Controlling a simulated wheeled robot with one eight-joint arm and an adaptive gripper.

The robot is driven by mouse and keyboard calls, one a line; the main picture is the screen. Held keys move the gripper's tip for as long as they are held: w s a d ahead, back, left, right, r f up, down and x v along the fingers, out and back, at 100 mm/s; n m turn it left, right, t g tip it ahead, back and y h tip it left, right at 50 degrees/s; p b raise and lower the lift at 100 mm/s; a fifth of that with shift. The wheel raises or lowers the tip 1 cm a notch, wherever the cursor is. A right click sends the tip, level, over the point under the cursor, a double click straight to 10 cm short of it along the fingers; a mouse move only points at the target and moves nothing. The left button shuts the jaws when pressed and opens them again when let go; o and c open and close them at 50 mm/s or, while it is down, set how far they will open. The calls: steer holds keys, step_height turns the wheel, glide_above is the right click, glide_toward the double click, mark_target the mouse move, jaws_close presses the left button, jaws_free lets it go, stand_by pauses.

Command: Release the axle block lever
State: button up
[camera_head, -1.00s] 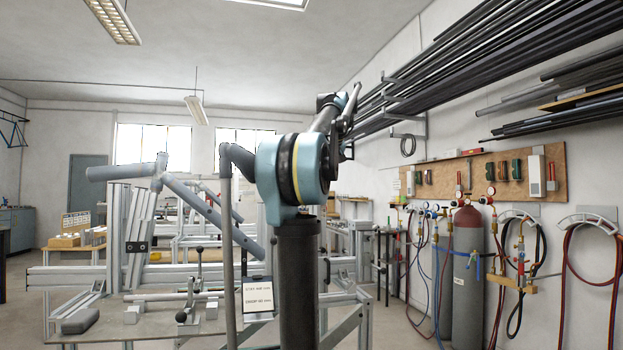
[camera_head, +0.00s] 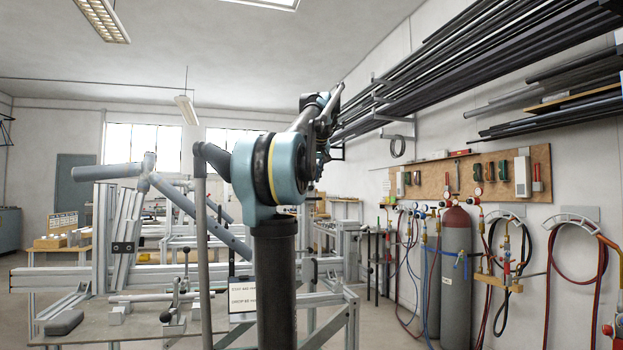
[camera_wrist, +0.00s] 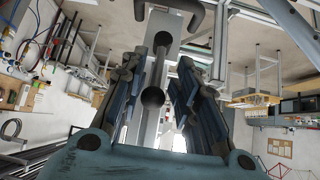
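In the head view, a black-knobbed lever (camera_head: 186,266) stands upright on the jig bench at lower left. A second black knob (camera_head: 166,317) sits lower, near small metal blocks (camera_head: 118,314) and a horizontal rod (camera_head: 150,297). I cannot tell which is the axle block lever. My gripper (camera_wrist: 173,58) shows in the wrist view with its two dark fingers apart and nothing clearly held.
The silver frame jig (camera_head: 60,278) with grey bicycle tubes (camera_head: 205,222) fills the left. A sign (camera_head: 242,296) stands by the bench, partly behind my arm. Gas cylinders (camera_head: 456,275) and hoses line the right wall. Dark tubes (camera_head: 470,75) are racked above.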

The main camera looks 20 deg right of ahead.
steer(key=v, duration=1.1)
steer(key=shift+s+r, duration=0.25)
steer(key=shift+r, duration=0.05)
